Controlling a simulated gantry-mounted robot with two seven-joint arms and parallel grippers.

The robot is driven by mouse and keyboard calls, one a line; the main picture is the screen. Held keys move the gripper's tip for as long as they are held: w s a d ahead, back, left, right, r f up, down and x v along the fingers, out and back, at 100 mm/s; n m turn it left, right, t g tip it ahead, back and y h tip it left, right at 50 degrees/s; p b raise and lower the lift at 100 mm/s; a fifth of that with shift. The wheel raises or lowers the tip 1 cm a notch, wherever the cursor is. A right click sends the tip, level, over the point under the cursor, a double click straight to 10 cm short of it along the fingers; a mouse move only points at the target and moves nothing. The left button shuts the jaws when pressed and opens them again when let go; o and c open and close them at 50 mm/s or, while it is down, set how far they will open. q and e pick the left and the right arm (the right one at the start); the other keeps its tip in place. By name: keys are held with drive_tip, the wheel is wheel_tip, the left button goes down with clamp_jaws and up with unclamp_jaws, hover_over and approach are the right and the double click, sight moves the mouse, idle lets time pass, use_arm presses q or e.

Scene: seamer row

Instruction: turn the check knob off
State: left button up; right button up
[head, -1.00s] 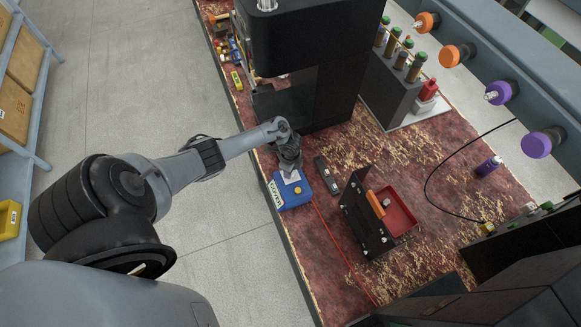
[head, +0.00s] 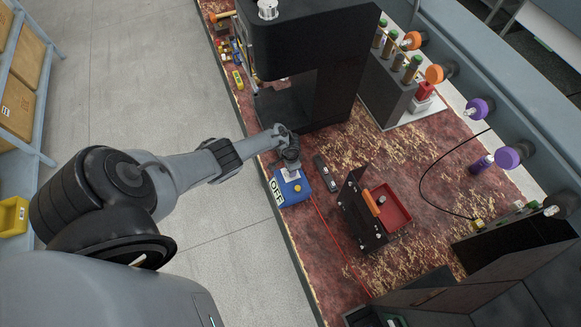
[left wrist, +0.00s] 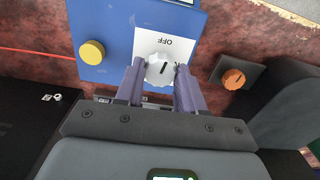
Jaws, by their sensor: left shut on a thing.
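The check knob (left wrist: 160,69) is a round white dial on a white panel (left wrist: 150,42) of a blue box (head: 291,190). Its dark pointer mark points toward the word OFF printed on the panel. Other panel lettering is mostly hidden by the finger at the right. My left gripper (left wrist: 159,84) is shut on the knob, one finger on each side; it also shows over the box in the head view (head: 291,164). The knob is hidden in the head view. A label on the box (head: 277,193) reads OFF there. My right gripper is not in view.
A yellow button (left wrist: 92,52) sits beside the white panel on the box. An orange knob on a dark base (left wrist: 233,78) is close by. A black stand with a red tray (head: 390,208) is to the right. A large black machine (head: 315,60) stands behind.

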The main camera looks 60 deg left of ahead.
use_arm(q)
drive_tip(key=shift+n, duration=1.1)
drive_tip(key=o, duration=1)
drive_tip(key=shift+r+p, duration=0.15)
drive_tip(key=shift+p, duration=0.2)
drive_tip(key=shift+r+p, duration=2.65)
drive_tip(key=shift+r, duration=2.6)
